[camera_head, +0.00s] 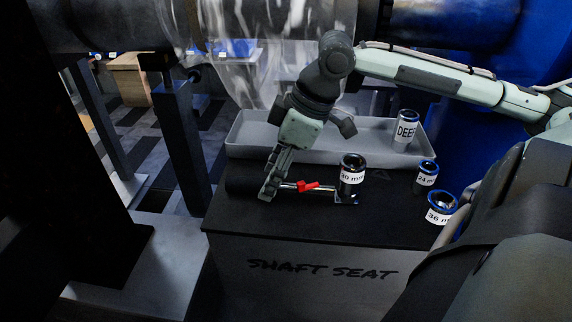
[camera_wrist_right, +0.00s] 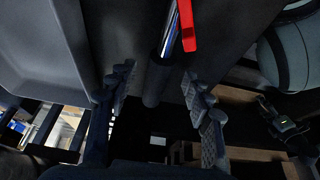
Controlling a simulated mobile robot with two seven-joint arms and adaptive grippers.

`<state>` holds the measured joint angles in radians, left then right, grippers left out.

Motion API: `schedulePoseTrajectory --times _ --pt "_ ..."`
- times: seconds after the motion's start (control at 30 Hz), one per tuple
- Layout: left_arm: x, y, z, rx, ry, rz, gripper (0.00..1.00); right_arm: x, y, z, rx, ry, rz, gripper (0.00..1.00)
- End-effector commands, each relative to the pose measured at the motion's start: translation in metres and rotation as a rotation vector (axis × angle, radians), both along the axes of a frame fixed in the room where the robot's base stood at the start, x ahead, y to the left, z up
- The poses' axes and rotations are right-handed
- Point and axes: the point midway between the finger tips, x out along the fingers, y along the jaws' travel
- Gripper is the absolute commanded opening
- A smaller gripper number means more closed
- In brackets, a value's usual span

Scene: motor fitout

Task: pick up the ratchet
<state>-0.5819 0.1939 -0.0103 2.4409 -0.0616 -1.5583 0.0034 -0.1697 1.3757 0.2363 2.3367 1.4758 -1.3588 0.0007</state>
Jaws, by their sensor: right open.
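The ratchet lies on the dark top of the box marked "SHAFT SEAT", with a shiny shaft (camera_head: 327,191), a red piece (camera_head: 308,187) and a dark handle pointing left. In the head view its right end is beside or under a socket labelled "0 mm", first digit unclear (camera_head: 351,175); I cannot tell which. My right gripper (camera_head: 269,188) points down at the handle end and hides part of it. In the right wrist view the handle (camera_wrist_right: 158,80) runs between the open fingers of the right gripper (camera_wrist_right: 158,84), with visible gaps on both sides. My left gripper is out of view.
A grey tray (camera_head: 245,146) lies behind the ratchet, with a "DEEP" socket (camera_head: 406,130) at its right end. Sockets marked 24 mm (camera_head: 426,175) and 36 mm (camera_head: 441,208) stand at the right. The box top (camera_head: 300,222) in front of the ratchet is clear.

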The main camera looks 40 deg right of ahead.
Motion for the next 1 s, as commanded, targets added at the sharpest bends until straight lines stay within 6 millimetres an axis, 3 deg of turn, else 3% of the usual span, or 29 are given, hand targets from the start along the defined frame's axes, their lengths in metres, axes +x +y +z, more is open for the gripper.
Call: schedulePoseTrajectory --times 0.2,0.47,0.87,1.0 --pt "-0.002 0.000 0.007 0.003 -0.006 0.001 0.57 0.005 0.004 -0.013 0.000 -0.003 0.000 0.51" --pt "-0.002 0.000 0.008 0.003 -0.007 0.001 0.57 0.005 0.004 -0.014 0.000 -0.004 0.000 0.49" --pt "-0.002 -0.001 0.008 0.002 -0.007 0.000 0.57 0.005 0.004 -0.014 0.000 -0.002 0.001 0.00" --pt "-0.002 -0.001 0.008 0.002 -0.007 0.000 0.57 0.005 0.004 -0.014 0.000 -0.002 0.001 0.00"
